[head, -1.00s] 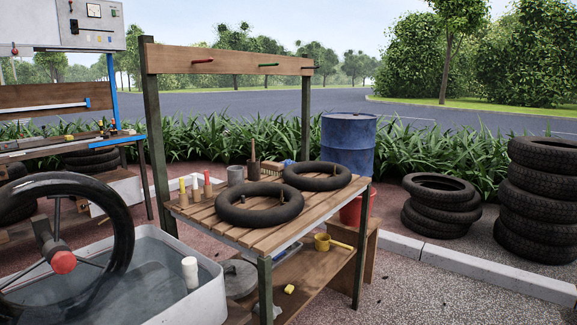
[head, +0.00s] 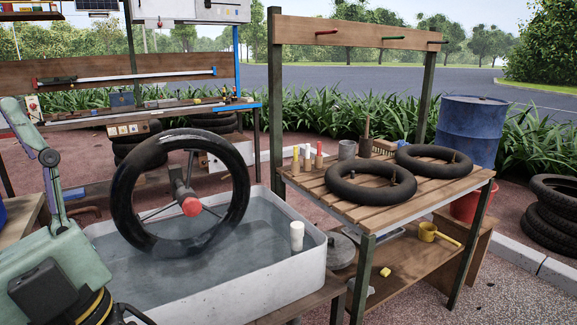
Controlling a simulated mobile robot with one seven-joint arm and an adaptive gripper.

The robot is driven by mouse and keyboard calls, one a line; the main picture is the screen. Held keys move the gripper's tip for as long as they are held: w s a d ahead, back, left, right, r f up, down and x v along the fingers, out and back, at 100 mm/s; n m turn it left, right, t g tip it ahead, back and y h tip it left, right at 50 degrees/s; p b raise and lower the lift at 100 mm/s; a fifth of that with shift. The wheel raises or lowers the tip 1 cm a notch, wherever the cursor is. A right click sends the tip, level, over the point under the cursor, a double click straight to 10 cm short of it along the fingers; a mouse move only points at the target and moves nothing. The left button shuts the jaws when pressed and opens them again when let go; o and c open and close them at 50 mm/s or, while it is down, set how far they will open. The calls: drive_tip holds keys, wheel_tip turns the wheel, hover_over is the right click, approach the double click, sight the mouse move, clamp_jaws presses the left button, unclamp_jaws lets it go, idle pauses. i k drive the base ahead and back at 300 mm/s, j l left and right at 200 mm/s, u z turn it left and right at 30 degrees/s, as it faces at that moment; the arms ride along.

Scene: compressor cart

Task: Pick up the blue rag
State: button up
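A small blue patch (head: 398,144), which may be the blue rag, shows at the back of the slatted wooden bench (head: 335,199). It lies behind the two black inner tubes, next to a tan brush or block. It is mostly hidden and too small to tell for sure. I cannot make out any other blue cloth. My gripper is not in view.
Two inner tubes (head: 372,184) lie on the bench, with small bottles and a grey cup (head: 347,149) at its left. A water tub (head: 290,270) with a wheel (head: 124,213) stands left. A blue barrel (head: 470,132) and tyres (head: 556,200) are right.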

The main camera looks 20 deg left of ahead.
sight(399, 143)
drive_tip(key=l+u, duration=0.1)
drive_tip(key=u, duration=0.25)
drive_tip(key=i+l+u, duration=0.1)
drive_tip(key=u, duration=0.3)
drive_tip(key=i+l+u, duration=0.1)
drive_tip(key=l+u, duration=0.15)
drive_tip(key=l, duration=0.35)
drive_tip(key=l+u, duration=0.3)
drive_tip(key=l, duration=0.3)
drive_tip(key=l+u, duration=0.25)
drive_tip(key=l, duration=1.75)
drive_tip(key=k+l, duration=0.1)
drive_tip(key=l, duration=0.7)
drive_tip(key=l+u, duration=0.1)
drive_tip(key=l, duration=0.7)
drive_tip(key=i+l, duration=0.1)
drive_tip(key=l, duration=0.2)
drive_tip(key=i+l, duration=0.1)
drive_tip(key=l, duration=0.25)
drive_tip(key=i+l, duration=0.1)
drive_tip(key=l, duration=0.2)
drive_tip(key=i, duration=1.1)
